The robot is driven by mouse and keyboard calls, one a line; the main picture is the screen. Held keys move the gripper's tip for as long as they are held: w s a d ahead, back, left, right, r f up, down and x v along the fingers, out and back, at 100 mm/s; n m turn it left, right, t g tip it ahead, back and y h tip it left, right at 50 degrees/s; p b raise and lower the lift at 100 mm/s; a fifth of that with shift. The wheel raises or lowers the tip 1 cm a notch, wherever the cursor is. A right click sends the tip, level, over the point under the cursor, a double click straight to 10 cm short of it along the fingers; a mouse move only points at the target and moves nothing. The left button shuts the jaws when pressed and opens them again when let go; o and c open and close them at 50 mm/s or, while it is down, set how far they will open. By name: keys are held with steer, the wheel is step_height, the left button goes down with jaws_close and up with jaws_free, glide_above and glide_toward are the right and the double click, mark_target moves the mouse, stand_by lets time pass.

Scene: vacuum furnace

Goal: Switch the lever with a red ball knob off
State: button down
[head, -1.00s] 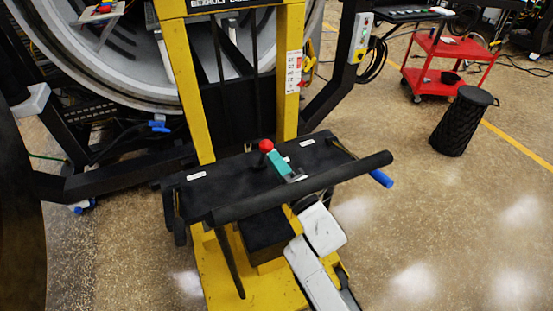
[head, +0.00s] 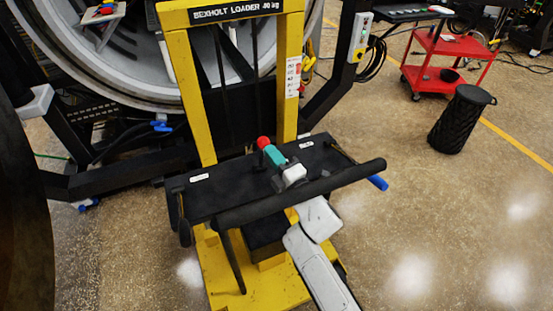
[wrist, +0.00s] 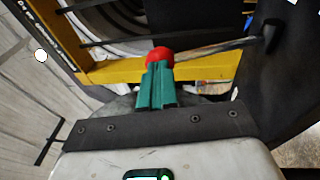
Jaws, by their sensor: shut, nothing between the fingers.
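The red ball knob (head: 263,142) tops a lever that rises from the black panel of the yellow loader. In the wrist view the knob (wrist: 160,56) sits straight beyond my fingertips, with its grey rod (wrist: 215,47) running right to a dark base. My gripper (head: 271,152) has teal fingers, shut and empty, at the near right side of the knob. In the wrist view the shut fingers (wrist: 157,72) overlap the knob's lower edge; they look to be touching it or very close. The lever's foot is hard to make out in the head view.
A thick black handlebar (head: 300,196) crosses in front of the panel, and my arm reaches over it. The yellow mast (head: 290,75) stands behind.

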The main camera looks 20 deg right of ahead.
mark_target(268, 142)
steer(key=shift+w+r+p, duration=0.45)
steer(key=shift+w+p, duration=0.05)
steer(key=shift+w, duration=0.3)
steer(key=shift+w+r+p, duration=0.45)
steer(key=shift+w+p, duration=0.05)
steer(key=shift+w, duration=0.3)
steer(key=shift+w+d+r+g+p, duration=0.15)
steer(key=shift+w+g+p, duration=0.2)
steer(key=shift+w, duration=0.2)
steer(key=shift+w+a+r+g+p, duration=0.1)
steer(key=shift+w+g+p, duration=0.25)
steer(key=shift+w, duration=0.4)
steer(key=shift+w+b, duration=1.15)
steer(key=shift+w, duration=1.65)
steer(key=shift+w, duration=0.15)
steer(key=s+d+p, duration=0.1)
steer(key=s+p, duration=0.2)
steer(key=s, duration=0.7)
steer(key=shift+s+d+p, duration=0.3)
steer(key=shift+p, duration=0.1)
